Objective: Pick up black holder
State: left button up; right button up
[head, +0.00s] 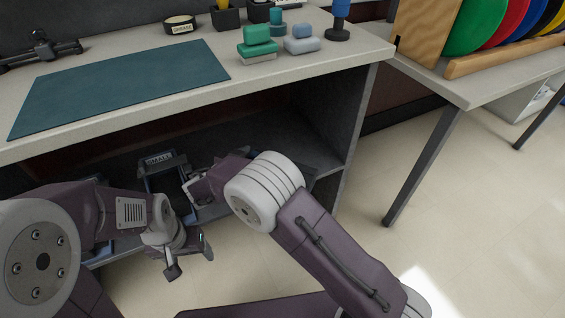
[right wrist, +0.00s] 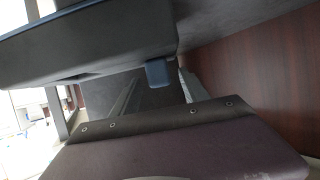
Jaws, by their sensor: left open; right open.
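A small black square holder (head: 226,18) with something yellow in it stands at the back of the benchtop. A second black holder (head: 258,11) is beside it, cut by the top edge of the picture. I cannot tell which one the task names. My left gripper (head: 188,257) is open and empty in front of the lower shelf, low in the head view. My right gripper (head: 194,188) is open inside the shelf opening, beside a dark bin (head: 163,168) labelled "SMALL". I cannot tell whether it touches the bin. Both grippers are below the benchtop, away from the black holders.
The bench (head: 300,73) overhangs the shelf opening. A teal mat (head: 120,85), grease tin (head: 180,24), green blocks (head: 257,42) and grey-blue block (head: 301,45) lie on top. A side table (head: 490,85) carries coloured discs (head: 475,25). In the right wrist view, a dark panel (right wrist: 90,45) is close.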

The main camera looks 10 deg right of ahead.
jog(key=shift+w+d+f, duration=0.1)
jog(key=shift+w+f, duration=0.05)
jog(key=shift+w, duration=0.2)
jog(key=shift+s, duration=0.1)
jog(key=shift+c, duration=0.3)
grip_shut()
dwell(0.9)
